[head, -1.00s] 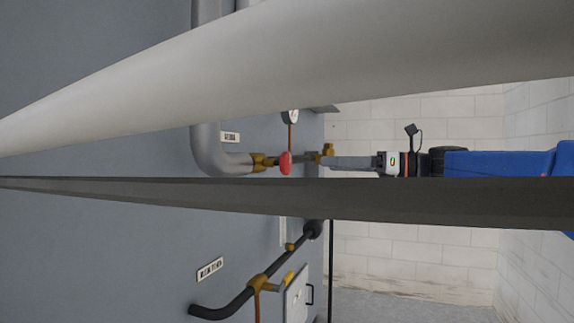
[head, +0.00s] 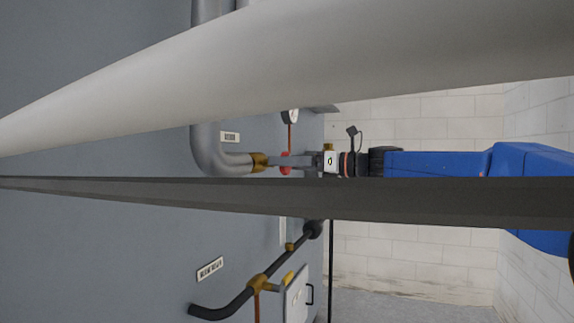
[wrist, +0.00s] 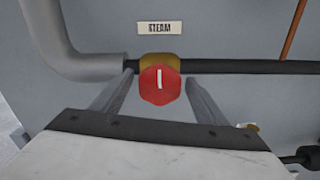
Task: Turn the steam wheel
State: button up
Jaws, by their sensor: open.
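The red steam wheel (wrist: 160,86) sits on a brass valve body (wrist: 160,60) on a dark pipe, under a "STEAM" label (wrist: 160,28) in the wrist view. A short pale mark on the wheel's face stands upright. My gripper (wrist: 160,80) is open, with one finger on each side of the wheel and a visible gap to it on both sides. In the head view, my gripper (head: 280,161) reaches left over the wheel (head: 285,168), which is partly hidden behind the fingers and a dark bar.
A large pale pipe (head: 300,75) and a dark bar (head: 420,200) cross the head view in front. A grey elbow pipe (head: 208,145) is left of the valve, a gauge (head: 290,116) above. Lower down is a black pipe (head: 235,302) with a brass valve.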

jog(key=shift+a, duration=0.1)
jog(key=c, duration=1.1)
